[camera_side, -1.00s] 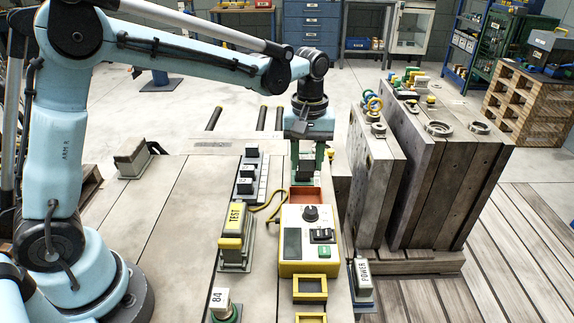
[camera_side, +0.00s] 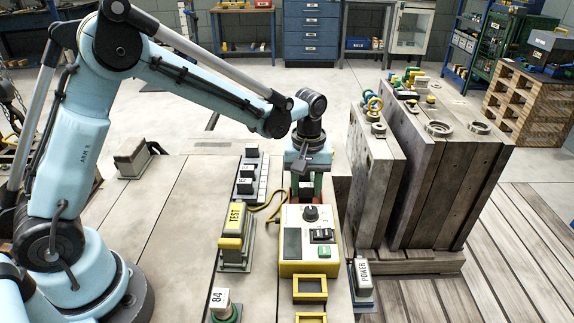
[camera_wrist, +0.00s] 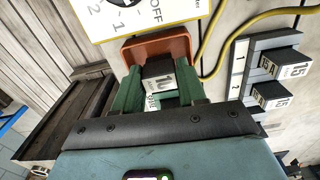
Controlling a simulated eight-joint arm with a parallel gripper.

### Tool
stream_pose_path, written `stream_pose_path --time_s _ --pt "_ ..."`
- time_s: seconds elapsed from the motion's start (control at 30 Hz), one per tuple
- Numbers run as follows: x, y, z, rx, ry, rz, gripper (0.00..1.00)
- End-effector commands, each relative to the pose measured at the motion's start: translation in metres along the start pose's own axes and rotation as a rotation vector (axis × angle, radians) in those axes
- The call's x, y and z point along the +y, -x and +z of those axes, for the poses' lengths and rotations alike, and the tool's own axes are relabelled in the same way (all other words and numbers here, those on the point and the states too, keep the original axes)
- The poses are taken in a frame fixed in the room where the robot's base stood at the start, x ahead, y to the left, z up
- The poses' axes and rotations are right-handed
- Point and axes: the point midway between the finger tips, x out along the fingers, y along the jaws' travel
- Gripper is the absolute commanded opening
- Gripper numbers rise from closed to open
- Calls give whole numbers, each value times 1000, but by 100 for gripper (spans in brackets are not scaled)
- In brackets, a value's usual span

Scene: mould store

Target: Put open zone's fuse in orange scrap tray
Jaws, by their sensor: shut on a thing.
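My gripper (camera_side: 305,192) points down at the far end of the yellow-edged tester. In the wrist view its green fingers (camera_wrist: 158,88) are shut on a dark fuse (camera_wrist: 157,68) with a white label that seems to read 10. The orange scrap tray (camera_wrist: 178,45) lies just beyond the fingertips, and the fuse overlaps its opening in that view. I cannot tell whether the fuse touches the tray floor. In the side view my gripper hides most of the tray and the fuse.
A fuse strip (camera_wrist: 238,70) with dark fuses marked 15 stands right of the tray in the wrist view. A yellow cable (camera_wrist: 232,42) runs between them. The tester (camera_side: 309,268) adjoins the tray. A TEST block (camera_side: 234,225) stands left, and tall mould plates (camera_side: 372,170) stand right.

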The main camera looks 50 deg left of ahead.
Motion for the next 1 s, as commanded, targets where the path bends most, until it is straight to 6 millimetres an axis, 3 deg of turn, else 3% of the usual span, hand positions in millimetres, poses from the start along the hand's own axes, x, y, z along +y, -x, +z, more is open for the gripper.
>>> stream_pose_path --time_s 0.4,0.43,0.6,0.67,0.7,0.77,1.0 --pt "0 -4 0 0 0 0 11" --pt "0 -4 0 0 0 0 44" --pt "0 -4 0 0 0 0 70" --pt "0 -4 0 0 0 0 70" --pt "0 -4 0 0 0 0 57" --pt "0 -4 0 0 0 0 66" --pt "0 0 0 0 0 0 65"
